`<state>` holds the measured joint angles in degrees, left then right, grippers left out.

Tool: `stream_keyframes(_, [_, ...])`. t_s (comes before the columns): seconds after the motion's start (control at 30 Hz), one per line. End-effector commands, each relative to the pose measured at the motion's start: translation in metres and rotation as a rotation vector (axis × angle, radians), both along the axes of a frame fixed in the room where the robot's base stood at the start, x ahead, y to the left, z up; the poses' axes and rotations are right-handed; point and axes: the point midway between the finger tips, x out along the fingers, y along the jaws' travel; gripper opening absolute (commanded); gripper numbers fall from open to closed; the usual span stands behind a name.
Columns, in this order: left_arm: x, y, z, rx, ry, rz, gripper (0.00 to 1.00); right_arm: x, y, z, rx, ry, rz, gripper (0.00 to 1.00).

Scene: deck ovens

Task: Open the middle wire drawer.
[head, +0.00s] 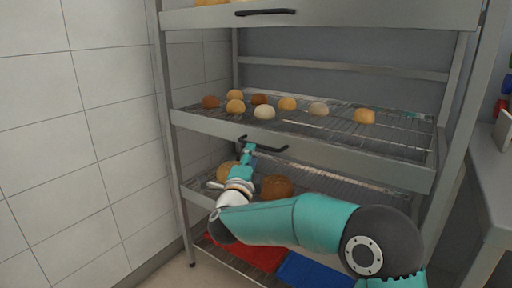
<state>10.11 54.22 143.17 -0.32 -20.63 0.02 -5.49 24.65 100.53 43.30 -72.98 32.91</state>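The middle wire drawer (210,124) has a grey front panel, and several rolls lie on its wire bottom. Its black bar handle (272,149) is at the centre-left of the front. My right gripper (247,150) reaches up from below, its teal fingers at the left part of the handle. The fingers are small and partly overlap the handle, so I cannot tell if they are closed on it. I cannot tell if the drawer stands out from the rack. My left gripper is not in view.
An upper drawer with a black handle (265,12) is above. A lower rack with brown loaves (277,187) is below, partly behind my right arm. Red (252,252) and blue (305,272) items lie at the bottom. A tiled wall is left, a counter (484,160) right.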

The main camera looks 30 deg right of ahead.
Motion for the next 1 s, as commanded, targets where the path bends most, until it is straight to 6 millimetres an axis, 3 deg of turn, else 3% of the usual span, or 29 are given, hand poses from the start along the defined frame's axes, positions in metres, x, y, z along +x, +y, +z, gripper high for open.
stream_keyframes(0.1, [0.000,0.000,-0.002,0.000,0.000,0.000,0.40,0.017,-0.018,0.003,0.000,0.000,-0.003,0.37])
stream_keyframes(0.3, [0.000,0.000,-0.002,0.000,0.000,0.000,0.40,0.036,-0.036,0.008,0.000,0.001,-0.001,0.37])
stream_keyframes(0.73, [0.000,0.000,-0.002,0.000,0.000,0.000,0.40,0.044,-0.042,0.010,-0.001,0.001,0.002,0.37])
stream_keyframes(0.77, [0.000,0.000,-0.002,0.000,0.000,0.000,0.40,0.044,-0.042,0.010,-0.001,0.001,0.002,0.36])
stream_keyframes(1.0, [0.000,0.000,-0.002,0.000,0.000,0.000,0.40,0.044,-0.042,0.010,0.000,0.002,0.002,0.00])
